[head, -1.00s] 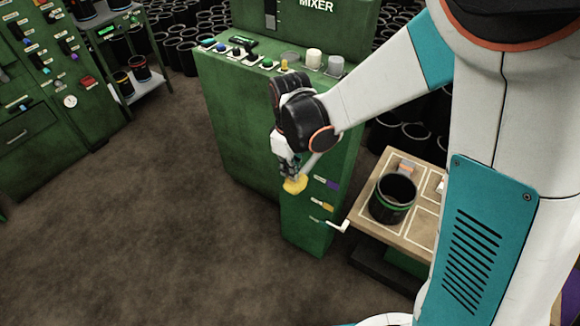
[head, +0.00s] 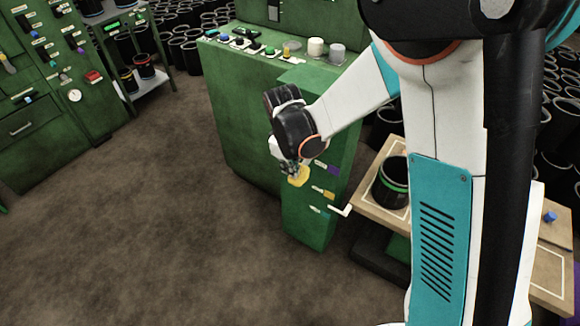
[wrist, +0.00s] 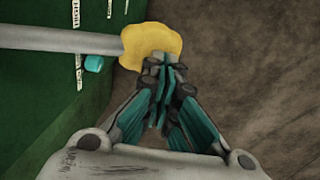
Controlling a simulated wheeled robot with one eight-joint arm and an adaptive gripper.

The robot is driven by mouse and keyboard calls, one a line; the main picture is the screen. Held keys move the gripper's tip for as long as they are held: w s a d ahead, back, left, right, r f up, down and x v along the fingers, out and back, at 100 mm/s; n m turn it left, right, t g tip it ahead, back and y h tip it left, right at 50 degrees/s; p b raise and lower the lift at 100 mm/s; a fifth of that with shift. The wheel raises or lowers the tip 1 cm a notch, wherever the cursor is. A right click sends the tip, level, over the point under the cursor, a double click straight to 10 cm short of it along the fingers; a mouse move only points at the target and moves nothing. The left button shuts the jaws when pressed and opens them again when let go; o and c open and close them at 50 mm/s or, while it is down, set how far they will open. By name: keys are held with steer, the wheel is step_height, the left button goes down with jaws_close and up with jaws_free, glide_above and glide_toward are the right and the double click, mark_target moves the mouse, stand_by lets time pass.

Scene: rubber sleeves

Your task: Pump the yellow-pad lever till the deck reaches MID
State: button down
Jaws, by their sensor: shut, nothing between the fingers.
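The yellow pad (head: 298,179) sits on the end of a grey lever by the green machine's front column (head: 308,228). In the wrist view the pad (wrist: 150,38) is at top centre, with the grey lever bar (wrist: 60,40) running left from it. My gripper (head: 291,172) is shut and empty, pointing down at the pad. In the wrist view its closed fingertips (wrist: 165,62) overlap the pad's lower edge and seem to touch it. The wooden deck (head: 364,204) is right of the column. Its level against MID cannot be read here.
A black, green-banded sleeve (head: 391,190) stands on the deck. A white handle (head: 340,210) juts from the column below small purple and yellow tags (head: 323,191). Buttons and jars line the machine top. The brown floor (head: 170,210) at left is clear.

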steer(key=shift+w+d+f+b, duration=0.1)
steer(key=shift+f+b, duration=0.15)
steer(key=shift+f, duration=0.35)
steer(key=shift+w+d+f+b, duration=0.1)
steer(key=shift+f+b, duration=0.1)
steer(key=shift+f, duration=0.5)
steer(key=shift+s+f, duration=0.1)
steer(key=shift+r, duration=0.3)
steer(key=s+a+r+p, duration=0.2)
steer(key=r+p, duration=0.1)
steer(key=r, duration=0.3)
steer(key=s+a+r+p, duration=0.2)
steer(key=s+r+p, duration=0.1)
steer(key=r, duration=0.3)
steer(key=shift+s+a, duration=0.2)
